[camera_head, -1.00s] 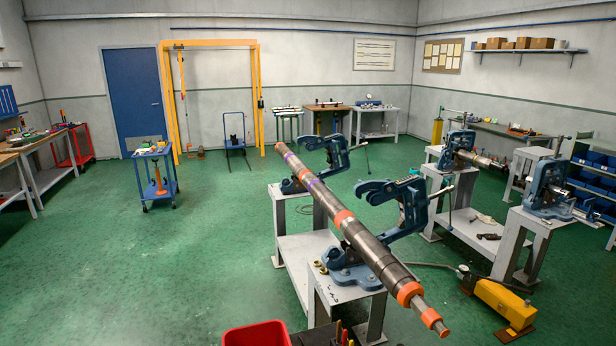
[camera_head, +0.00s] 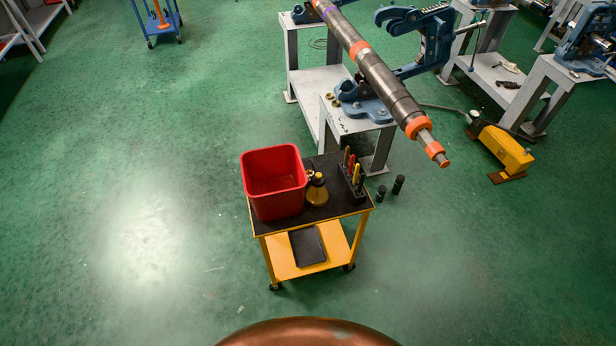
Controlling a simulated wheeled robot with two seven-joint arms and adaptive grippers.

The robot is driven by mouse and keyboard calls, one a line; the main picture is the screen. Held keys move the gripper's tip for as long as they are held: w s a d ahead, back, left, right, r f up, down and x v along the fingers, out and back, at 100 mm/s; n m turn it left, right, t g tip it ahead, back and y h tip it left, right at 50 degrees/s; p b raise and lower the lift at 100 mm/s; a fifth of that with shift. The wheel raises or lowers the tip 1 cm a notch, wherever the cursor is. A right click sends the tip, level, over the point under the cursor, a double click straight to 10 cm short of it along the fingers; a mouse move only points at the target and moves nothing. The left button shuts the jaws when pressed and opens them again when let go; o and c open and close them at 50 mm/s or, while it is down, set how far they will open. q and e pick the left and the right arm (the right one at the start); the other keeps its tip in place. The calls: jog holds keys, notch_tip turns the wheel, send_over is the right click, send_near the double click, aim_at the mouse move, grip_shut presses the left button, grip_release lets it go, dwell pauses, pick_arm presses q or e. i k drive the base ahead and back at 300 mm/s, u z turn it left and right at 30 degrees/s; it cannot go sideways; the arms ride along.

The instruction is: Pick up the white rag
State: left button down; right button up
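I cannot make out a white rag for certain. A small pale item (camera_head: 507,66) lies on the grey lower shelf of the vise stand at the upper right, and it is too small to tell whether it is cloth. The red bin (camera_head: 273,180) stands on the yellow cart at the centre, and its inside looks empty from here. Neither of my grippers is in view.
The yellow cart (camera_head: 340,248) also carries an amber bottle (camera_head: 317,190) and a tool holder (camera_head: 353,178). A long pipe (camera_head: 385,88) lies in the vises, its orange-collared end overhanging. A yellow pump unit (camera_head: 502,148) sits right. Floor at left is clear.

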aim_at(309, 172)
jog(key=k, duration=1.3)
jog(key=u, duration=0.65)
jog(key=i, duration=1.4)
jog(key=z, duration=0.9)
jog(key=i, duration=0.7)
jog(key=z, duration=0.8)
